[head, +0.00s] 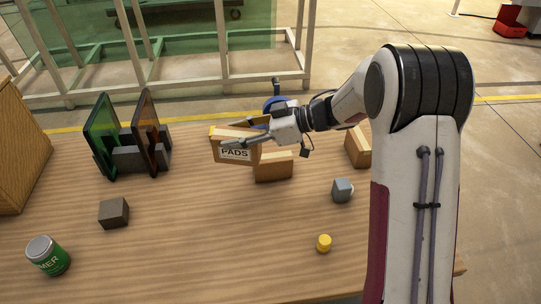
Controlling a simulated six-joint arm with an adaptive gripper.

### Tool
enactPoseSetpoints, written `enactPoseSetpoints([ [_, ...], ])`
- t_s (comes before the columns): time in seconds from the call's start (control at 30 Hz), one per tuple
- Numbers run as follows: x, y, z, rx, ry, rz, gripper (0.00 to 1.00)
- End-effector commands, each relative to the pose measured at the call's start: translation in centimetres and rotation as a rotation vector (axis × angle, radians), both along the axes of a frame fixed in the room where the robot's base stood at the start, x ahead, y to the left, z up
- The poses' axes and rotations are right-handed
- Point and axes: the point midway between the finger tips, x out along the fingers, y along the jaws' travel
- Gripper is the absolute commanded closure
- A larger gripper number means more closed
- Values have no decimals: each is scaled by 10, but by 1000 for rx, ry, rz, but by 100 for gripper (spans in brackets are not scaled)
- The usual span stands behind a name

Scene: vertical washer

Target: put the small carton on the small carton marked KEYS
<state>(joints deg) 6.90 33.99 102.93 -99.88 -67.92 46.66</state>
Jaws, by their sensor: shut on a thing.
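My gripper (236,133) is shut on a small carton marked PADS (234,154). The held carton is brown with a white label and an orange edge, slightly tilted, and appears to be above the table. A second small brown carton (273,171) stands on the table just right of and partly behind the held one, which overlaps it in the picture. A third brown carton (358,150) stands farther right, partly hidden by my arm. No KEYS marking is readable on either standing carton. I cannot tell whether the held carton touches the second one.
A rack (128,158) with green and amber panels stands left of the held carton. A dark block (114,213), a green can (48,257), a grey block (342,190) and a yellow cylinder (324,243) are spread around. The wooden table's front middle (210,250) is clear.

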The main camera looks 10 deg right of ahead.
Motion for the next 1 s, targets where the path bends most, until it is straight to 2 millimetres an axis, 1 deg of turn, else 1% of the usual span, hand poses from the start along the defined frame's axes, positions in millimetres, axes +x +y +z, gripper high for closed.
enactPoseSetpoints([
  [0.03,9,-15,10,1,-3,-56,87],
  [0.2,37,-59,32,1,-3,-261,87],
  [0.3,50,-79,38,2,0,-369,87],
  [0.37,56,-89,40,1,1,-422,87],
  [0.6,66,-100,33,1,2,-506,87],
  [1.0,67,-101,32,0,1,-515,87],
])
